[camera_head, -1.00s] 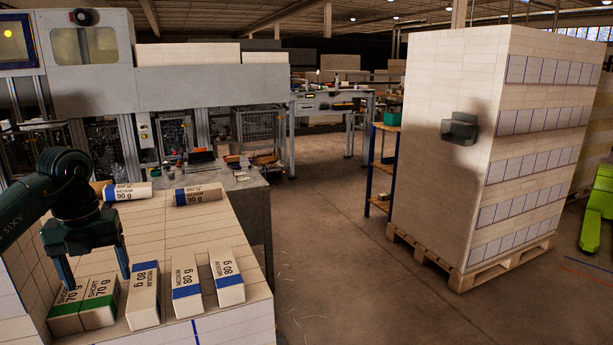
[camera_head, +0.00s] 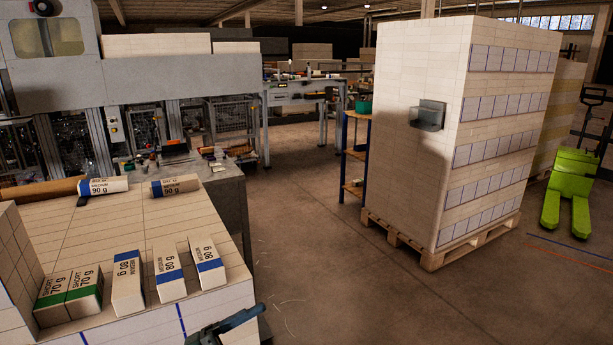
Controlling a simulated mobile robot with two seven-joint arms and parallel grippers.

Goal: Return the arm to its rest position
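A dark teal part of my arm, seemingly the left gripper (camera_head: 225,326), shows at the bottom edge, left of the middle. It is below and in front of the pallet stack's front edge, apart from the reams. Most of it is cut off by the frame, so its opening is hidden. My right gripper is not in view. Two green-banded SHORT 70 g reams (camera_head: 68,296) lie side by side on the light stack (camera_head: 110,235). Three blue-banded MEDIUM 80 g reams (camera_head: 168,272) lie to their right. Two MEDIUM 90 g reams (camera_head: 175,186) lie at the back.
A tall wrapped pallet stack (camera_head: 400,120) stands on a wooden pallet (camera_head: 440,258) at the right. A green pallet truck (camera_head: 572,185) is at the far right. A grey machine (camera_head: 180,75) stands behind at the left. The floor (camera_head: 320,220) between is clear.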

